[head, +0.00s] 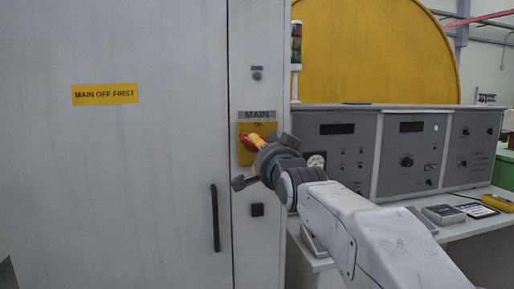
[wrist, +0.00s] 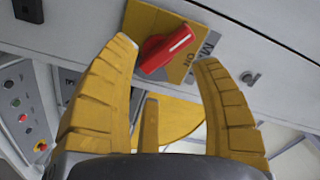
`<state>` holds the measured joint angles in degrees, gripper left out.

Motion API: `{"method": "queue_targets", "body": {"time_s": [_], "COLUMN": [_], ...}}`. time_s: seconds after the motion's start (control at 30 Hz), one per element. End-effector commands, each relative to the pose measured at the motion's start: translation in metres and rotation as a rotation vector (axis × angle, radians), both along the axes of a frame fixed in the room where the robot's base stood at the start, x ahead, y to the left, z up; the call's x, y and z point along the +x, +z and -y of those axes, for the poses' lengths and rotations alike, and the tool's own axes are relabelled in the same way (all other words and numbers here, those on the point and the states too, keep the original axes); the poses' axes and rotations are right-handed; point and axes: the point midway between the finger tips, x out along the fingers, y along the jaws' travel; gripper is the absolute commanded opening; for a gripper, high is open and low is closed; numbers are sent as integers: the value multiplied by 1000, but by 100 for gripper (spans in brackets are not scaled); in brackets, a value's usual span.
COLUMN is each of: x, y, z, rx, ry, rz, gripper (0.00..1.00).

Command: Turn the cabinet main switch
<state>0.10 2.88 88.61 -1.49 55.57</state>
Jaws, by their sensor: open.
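The cabinet main switch is a red rotary handle (wrist: 166,50) with a white line, on a yellow plate (wrist: 148,20) in the wrist view. In the head view the yellow plate (head: 243,154) sits under a MAIN label (head: 257,115), and my gripper partly hides the handle. My gripper (wrist: 167,52) is open, its two yellow fingers on either side of the red handle. Its fingertips reach close to the plate. I cannot tell whether either finger touches the handle. In the head view my gripper (head: 252,141) points at the switch from the right.
The grey cabinet door (head: 120,190) has a black vertical handle (head: 215,218) and a MAIN OFF FIRST label (head: 105,94). A grey control console (head: 345,160) stands right of the cabinet, behind my arm. A signal lamp (head: 296,45) rises above it.

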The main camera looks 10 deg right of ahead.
Motion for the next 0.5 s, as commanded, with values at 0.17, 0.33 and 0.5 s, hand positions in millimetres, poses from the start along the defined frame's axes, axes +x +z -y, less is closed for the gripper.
{"method": "queue_targets", "body": {"time_s": [0.17,0.33,0.5], "x": [0,0,0], "y": [1,0,0], "z": [0,0,0], "rx": [384,708,945], "ry": [1,0,0], "rz": [2,1,2], "gripper": [58,58,58]}}
